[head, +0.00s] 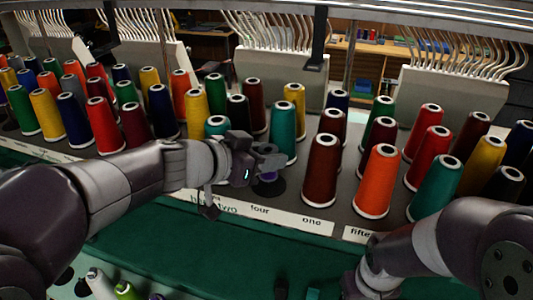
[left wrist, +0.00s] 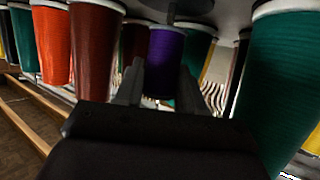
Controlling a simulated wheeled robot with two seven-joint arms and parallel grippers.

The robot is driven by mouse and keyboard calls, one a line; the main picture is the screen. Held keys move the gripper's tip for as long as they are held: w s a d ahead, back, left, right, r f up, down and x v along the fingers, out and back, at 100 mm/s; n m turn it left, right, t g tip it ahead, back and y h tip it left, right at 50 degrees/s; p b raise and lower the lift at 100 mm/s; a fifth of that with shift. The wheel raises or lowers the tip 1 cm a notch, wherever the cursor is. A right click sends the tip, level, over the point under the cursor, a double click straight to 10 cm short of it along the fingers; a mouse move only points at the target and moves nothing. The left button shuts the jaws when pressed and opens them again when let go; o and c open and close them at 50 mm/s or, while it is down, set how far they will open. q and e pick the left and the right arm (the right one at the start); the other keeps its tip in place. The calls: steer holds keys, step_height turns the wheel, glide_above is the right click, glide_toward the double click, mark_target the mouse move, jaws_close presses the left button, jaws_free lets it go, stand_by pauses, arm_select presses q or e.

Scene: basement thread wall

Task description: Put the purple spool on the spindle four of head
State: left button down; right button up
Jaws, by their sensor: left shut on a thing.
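The purple spool (head: 267,176) shows only in a small patch under my left gripper (head: 268,160) in the head view, above a dark round base behind the "four" label (head: 260,211). The gripper hides most of it. In the left wrist view, which looks upside down, the purple spool (left wrist: 166,62) sits between the two fingers of my left gripper (left wrist: 160,85), which is shut on it. Its wide end faces a dark disc (left wrist: 190,6). I cannot tell whether it is around the spindle. My right gripper (head: 357,284) is partly in view at the lower edge, its fingers unclear.
A teal spool (head: 284,133) stands close behind my left gripper, and a dark red spool (head: 320,170) stands to its right. Rows of coloured spools fill the rack on both sides. A green surface (head: 190,245) in front is mostly clear. A white cone (head: 100,284) stands lower left.

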arm_select(q)
steer(key=shift+f, duration=0.15)
steer(key=shift+f+b, duration=0.6)
steer(key=shift+f, duration=0.1)
steer(key=c, duration=0.6)
jaws_free()
